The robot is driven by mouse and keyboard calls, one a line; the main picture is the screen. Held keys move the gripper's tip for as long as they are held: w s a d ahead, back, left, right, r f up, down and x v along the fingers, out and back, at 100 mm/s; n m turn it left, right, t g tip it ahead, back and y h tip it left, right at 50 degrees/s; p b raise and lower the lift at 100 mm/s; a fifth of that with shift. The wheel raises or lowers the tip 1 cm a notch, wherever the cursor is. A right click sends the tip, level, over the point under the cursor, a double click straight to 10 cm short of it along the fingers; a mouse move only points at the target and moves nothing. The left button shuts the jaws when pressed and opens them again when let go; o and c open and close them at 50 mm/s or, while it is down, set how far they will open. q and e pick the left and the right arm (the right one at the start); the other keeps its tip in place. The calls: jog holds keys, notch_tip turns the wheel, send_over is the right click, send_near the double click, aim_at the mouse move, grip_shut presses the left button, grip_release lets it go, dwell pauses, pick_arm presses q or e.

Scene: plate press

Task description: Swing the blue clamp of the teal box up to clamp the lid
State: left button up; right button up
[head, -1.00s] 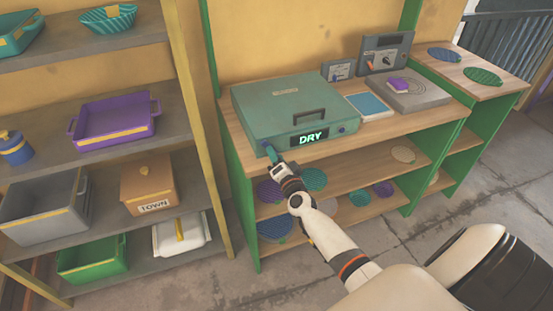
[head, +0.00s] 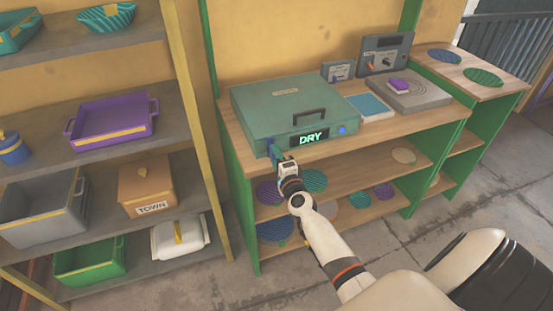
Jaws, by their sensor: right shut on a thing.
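The teal box (head: 270,116) sits on the wooden workbench with its lid down flat. A dark handle (head: 310,118) stands on the lid, and a display on its front reads DRY. The blue clamp (head: 273,148) is at the lower left of the box's front, partly hidden by my right gripper. My right gripper (head: 279,158) is shut on the clamp, just in front of the box. A bright blue round spot (head: 342,130) shows at the right of the box's front. My left gripper is not in view.
A blue-topped panel (head: 367,108) and a grey plate device (head: 415,97) with a purple block lie right of the box. Several round patterned plates lie on the shelves below the bench. A shelf (head: 97,182) with trays stands at left.

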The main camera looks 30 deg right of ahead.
dwell(0.4)
jog(key=o, duration=1)
jog(key=s+a+n+p, duration=0.3)
jog(key=s+n, duration=0.9)
jog(key=n, duration=0.6)
jog(key=s+a+f+n+g+y+b, duration=0.1)
jog(key=s+a+f+g, duration=0.1)
jog(key=f, duration=0.6)
jog(key=s+a+f+n+g+y+b, duration=0.1)
jog(key=s+f, duration=0.2)
jog(key=f, duration=0.6)
jog(key=s+a+f+n+g+y+b, duration=0.1)
jog(key=s+a+f+g, duration=0.1)
jog(key=f, duration=0.6)
jog(key=shift+s+a+f+g+y, duration=0.3)
jog(key=shift+s+a, duration=0.05)
jog(key=shift+s, duration=0.25)
